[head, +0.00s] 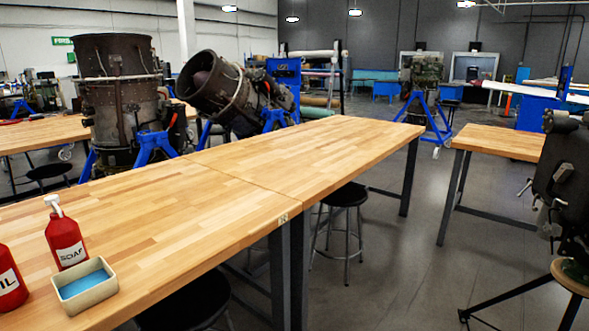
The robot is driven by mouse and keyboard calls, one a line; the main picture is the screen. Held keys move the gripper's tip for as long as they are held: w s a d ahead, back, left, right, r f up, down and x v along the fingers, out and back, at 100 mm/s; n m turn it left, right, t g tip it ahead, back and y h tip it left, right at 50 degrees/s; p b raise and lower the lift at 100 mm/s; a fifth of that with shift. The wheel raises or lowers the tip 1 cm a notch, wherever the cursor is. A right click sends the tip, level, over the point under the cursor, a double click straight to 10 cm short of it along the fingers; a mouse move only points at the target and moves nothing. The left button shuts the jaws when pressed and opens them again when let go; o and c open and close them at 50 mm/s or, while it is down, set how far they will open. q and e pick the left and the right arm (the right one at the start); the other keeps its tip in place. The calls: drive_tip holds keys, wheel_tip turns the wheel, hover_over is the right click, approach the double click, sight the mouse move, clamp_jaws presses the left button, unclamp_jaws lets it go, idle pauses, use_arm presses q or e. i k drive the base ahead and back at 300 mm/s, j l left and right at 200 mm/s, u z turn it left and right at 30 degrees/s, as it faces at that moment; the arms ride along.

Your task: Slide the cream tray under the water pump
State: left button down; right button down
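The cream tray (92,297) stands on the wooden workbench (190,205) at the lower left, near the bench's front edge. It is a small rectangular tray with a flat blue surface inside; I cannot tell whether that is liquid or a solid. No object is clearly marked as the water pump. A dark machine (568,185) with knobs and fittings is cut off by the right edge; I cannot tell whether it is the pump. Neither of my grippers is in view.
A red soap bottle (66,238) stands just behind the tray, and another red bottle (8,278) at its left. Two turbines (115,95) (225,95) on blue stands are behind the bench. Black stools (346,195) stand by the bench. The bench's far part is clear.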

sight(82, 286)
drive_tip(key=j+u, duration=0.15)
drive_tip(key=u, duration=1.05)
